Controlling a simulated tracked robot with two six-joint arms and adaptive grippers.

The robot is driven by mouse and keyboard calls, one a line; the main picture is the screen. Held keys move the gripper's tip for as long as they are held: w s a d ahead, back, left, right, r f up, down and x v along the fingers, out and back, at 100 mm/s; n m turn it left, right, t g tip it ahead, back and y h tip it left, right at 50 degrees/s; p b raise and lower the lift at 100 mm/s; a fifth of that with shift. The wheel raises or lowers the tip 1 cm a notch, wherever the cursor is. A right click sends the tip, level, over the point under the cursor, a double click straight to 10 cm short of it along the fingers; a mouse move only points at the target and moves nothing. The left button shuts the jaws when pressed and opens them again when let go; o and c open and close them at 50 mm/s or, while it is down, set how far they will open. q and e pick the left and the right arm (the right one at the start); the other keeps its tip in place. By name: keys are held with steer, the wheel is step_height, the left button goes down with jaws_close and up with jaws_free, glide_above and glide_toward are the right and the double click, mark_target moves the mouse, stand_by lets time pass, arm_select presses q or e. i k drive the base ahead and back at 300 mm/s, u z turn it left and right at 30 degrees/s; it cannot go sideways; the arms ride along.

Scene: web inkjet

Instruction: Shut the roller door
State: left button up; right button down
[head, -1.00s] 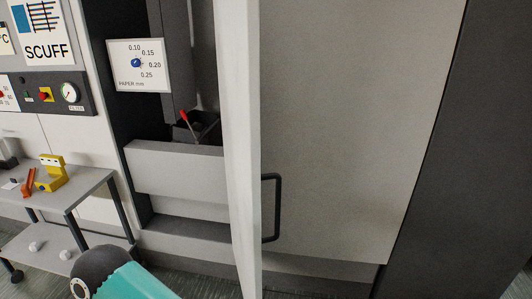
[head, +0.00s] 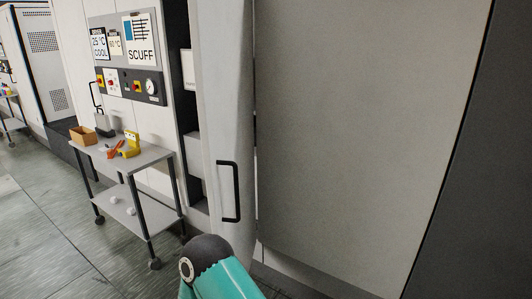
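The roller door (head: 226,110) is a tall light-grey panel in the middle of the head view, with a black bar handle (head: 229,191) on its lower part. A narrow dark gap (head: 186,120) shows along its left side, so the door stands partly open. A teal and dark grey arm link of mine shows at the bottom centre, below the handle. Neither gripper is in view, and nothing is seen touching the handle.
A wheeled grey trolley (head: 165,155) stands left of the door, carrying a yellow tool (head: 131,146), an orange tool (head: 115,149) and a brown box (head: 83,136). A control panel (head: 140,84) is on the wall above. The floor (head: 60,235) at left is clear.

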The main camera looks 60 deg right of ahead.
mark_target(221, 31)
steer(key=z, duration=0.15)
steer(key=k, duration=0.3)
steer(key=u, duration=1.35)
steer(key=i, duration=0.1)
steer(key=z, duration=2.95)
steer(key=i, duration=1)
steer(key=u, duration=0.25)
